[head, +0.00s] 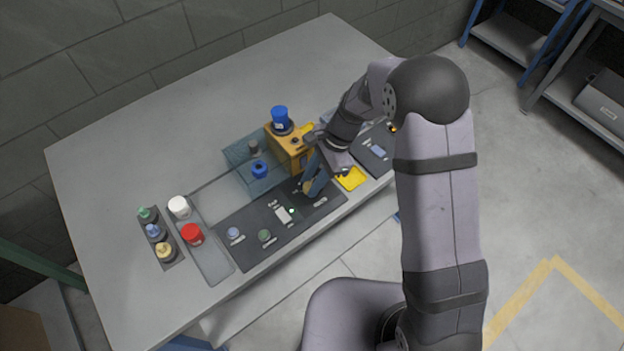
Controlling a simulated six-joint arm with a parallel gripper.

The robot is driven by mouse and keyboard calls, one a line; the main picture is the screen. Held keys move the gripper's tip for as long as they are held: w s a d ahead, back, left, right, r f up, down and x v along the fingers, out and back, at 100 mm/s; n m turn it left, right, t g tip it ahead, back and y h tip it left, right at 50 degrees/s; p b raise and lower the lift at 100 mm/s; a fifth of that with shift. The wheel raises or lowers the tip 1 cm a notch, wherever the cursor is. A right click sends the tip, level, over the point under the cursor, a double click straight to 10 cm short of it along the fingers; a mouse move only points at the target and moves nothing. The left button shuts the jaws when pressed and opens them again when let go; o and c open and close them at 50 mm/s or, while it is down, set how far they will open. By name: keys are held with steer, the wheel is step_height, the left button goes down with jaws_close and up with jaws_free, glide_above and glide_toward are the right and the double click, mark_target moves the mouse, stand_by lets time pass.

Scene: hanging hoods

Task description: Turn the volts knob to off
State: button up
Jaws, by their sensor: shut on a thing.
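A dark control panel (250,250) lies along the front of the table. It carries a blue round control (233,232), a green round control (264,236), a pale switch (284,214) and a tan knob (308,188) near its right end. My gripper (311,184) reaches down to the tan knob and is shut on it. The fingers and arm partly cover the knob, so its pointer cannot be made out. The panel's labels are too small to read, so I cannot confirm which one says volts.
A yellow box (290,150) with a blue-capped item (281,118) stands behind my gripper. A yellow pad (351,179) lies to the right. A red-capped jar (192,234), a white-capped jar (179,206) and several small bottles stand at left. The table's back left is clear.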

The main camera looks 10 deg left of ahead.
steer(key=shift+n, duration=0.3)
steer(key=n+h, duration=0.1)
steer(key=n, duration=0.1)
steer(key=n+g+p, duration=0.1)
steer(key=n, duration=0.2)
steer(key=shift+w+a+h, duration=0.15)
steer(key=shift+a+h, duration=0.05)
steer(key=shift+h, duration=0.2)
steer(key=n+h, duration=0.1)
steer(key=n, duration=0.2)
steer(key=n+g+h, duration=0.1)
steer(key=n, duration=0.2)
steer(key=shift+a+n, duration=0.2)
steer(key=shift+n, duration=0.1)
steer(key=n+h, duration=0.1)
steer(key=n, duration=0.2)
steer(key=n+h, duration=0.1)
steer(key=n, duration=0.2)
steer(key=shift+a+t+h, duration=0.2)
steer(key=shift+t+h, duration=0.1)
steer(key=shift+t, duration=0.1)
steer(key=n+t+h, duration=0.1)
steer(key=n, duration=0.4)
steer(key=shift+a+n, duration=0.1)
steer(key=shift+n, duration=0.3)
steer(key=o, duration=1)
steer(key=shift+o, duration=0.2)
